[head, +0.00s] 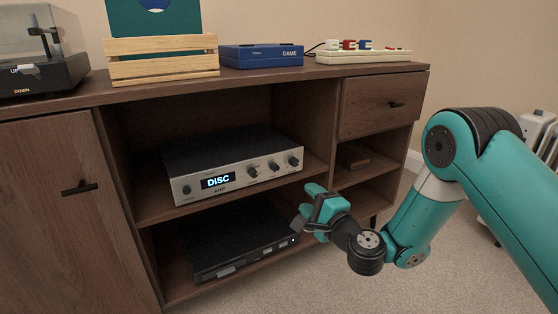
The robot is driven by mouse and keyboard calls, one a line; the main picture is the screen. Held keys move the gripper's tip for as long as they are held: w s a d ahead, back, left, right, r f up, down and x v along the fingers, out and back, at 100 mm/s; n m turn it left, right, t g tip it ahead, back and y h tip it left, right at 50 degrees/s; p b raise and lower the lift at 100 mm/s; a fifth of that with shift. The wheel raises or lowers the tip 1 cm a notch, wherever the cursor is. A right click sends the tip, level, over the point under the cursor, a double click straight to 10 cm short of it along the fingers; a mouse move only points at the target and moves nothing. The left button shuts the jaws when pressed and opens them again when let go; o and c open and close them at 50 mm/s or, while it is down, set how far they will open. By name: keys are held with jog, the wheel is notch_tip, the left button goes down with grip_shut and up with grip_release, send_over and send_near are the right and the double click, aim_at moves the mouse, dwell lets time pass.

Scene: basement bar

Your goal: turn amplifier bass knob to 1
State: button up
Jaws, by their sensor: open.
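The silver-fronted amplifier (232,166) sits on the upper open shelf of the brown cabinet. Its lit display (219,181) reads "DISC". To the right of the display are three dark knobs in a row: a left knob (253,172), a middle knob (274,166) and a right knob (293,161). Their labels and settings are too small to read, so I cannot tell which is the bass knob. My teal gripper (304,213) is open and empty. In the picture it is below and right of the knobs, apart from the amplifier.
A black device (235,241) lies on the shelf below. The brown cabinet (48,207) has a left door and a drawer (376,103) at upper right. A wooden crate (165,65), blue game box (262,56) and power strip (362,56) stand on top. Carpet (330,287) in front is clear.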

aim_at(277, 169)
jog(key=p+x, duration=0.6)
jog(key=x, duration=0.8)
jog(key=shift+w+a, duration=0.1)
jog(key=shift+a, duration=0.1)
jog(key=shift+w+a+r, duration=0.1)
jog(key=shift+w+a, duration=0.1)
jog(key=shift+w, duration=0.2)
grip_shut()
